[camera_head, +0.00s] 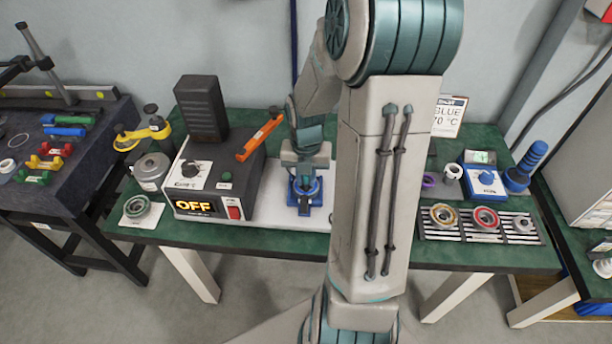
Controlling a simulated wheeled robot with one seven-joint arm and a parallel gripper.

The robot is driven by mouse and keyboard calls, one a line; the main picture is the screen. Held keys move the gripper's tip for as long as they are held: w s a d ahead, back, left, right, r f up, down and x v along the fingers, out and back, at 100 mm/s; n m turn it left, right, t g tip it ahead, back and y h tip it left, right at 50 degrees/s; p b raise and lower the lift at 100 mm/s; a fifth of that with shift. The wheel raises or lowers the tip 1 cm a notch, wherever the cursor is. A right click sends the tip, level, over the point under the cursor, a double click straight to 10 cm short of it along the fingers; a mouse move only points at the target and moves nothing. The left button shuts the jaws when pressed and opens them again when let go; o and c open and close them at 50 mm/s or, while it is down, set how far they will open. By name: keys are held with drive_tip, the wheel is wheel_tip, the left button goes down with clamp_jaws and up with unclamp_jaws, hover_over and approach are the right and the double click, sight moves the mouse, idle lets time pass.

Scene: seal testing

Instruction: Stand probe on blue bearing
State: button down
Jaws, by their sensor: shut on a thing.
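My gripper (304,184) points down at the middle of the green bench, just right of the heater box. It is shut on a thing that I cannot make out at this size. A blue part with a ring shape (316,198) shows right at and below the fingers. I cannot tell whether it is the blue bearing or a blue stand, nor whether it touches the fingers. I cannot pick out the probe for sure. A card (448,116) at the back reads BLUE and 70 °C, partly hidden by my arm.
The heater box (190,187) shows OFF; an orange bar (260,137) lies on it. A green-ringed bearing (136,207) sits at left. Yellow-ringed (443,215) and red-ringed (486,218) bearings lie on a slotted rack (470,237). A blue-topped box (486,178) stands behind. My arm hides the bench middle.

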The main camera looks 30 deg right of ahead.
drive_tip(key=shift+f+b, duration=0.35)
drive_tip(key=shift+f, duration=0.35)
idle(0.4)
drive_tip(key=c, duration=1.3)
unclamp_jaws()
drive_tip(key=shift+o, duration=0.2)
drive_tip(key=shift+r, duration=0.1)
wheel_tip(320, 180, up, 7)
drive_tip(key=p, duration=0.8)
